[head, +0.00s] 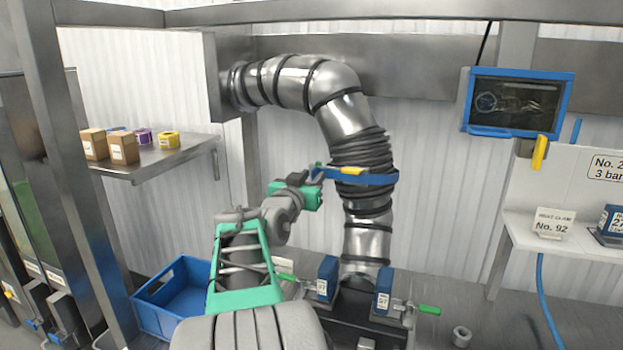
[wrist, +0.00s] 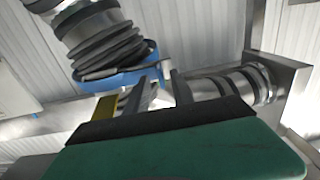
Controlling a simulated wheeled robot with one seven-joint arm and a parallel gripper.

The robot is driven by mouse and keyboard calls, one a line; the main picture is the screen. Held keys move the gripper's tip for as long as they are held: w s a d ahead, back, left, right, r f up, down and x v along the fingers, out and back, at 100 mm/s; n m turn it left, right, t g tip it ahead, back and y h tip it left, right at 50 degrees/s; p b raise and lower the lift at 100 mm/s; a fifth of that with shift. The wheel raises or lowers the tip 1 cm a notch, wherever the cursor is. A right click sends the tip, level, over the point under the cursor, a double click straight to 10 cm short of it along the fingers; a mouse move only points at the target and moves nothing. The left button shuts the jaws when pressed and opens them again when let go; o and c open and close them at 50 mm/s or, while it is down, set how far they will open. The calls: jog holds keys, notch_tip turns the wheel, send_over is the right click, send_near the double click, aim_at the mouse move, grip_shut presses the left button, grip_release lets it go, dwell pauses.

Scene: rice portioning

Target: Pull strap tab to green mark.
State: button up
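A blue strap (head: 375,179) goes around the black ribbed sleeve of a large steel pipe. A yellow tab (head: 351,171) sits on its front, near the strap's left end. A small green spot (head: 318,164) shows by that end; I cannot tell whether it is the green mark. My gripper (head: 322,174) is just left of the yellow tab. In the wrist view the gripper's two dark fingers (wrist: 160,92) stand apart with no held thing visible between them. The yellow tab (wrist: 105,106) is left of the fingers, and the blue strap (wrist: 118,78) is beyond.
Below the pipe, two blue blocks (head: 327,278) with labels flank its foot, beside green-handled clamps (head: 428,310). A blue crate (head: 170,318) stands at lower left. A shelf (head: 165,160) with boxes is at left. A blue-framed screen (head: 518,102) hangs at right.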

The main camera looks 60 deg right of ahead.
jog(key=s+a+b, duration=0.1)
jog(key=a+b, duration=0.1)
jog(key=a, duration=0.5)
jog(key=shift+a, duration=0.35)
jog(key=shift+s, duration=0.1)
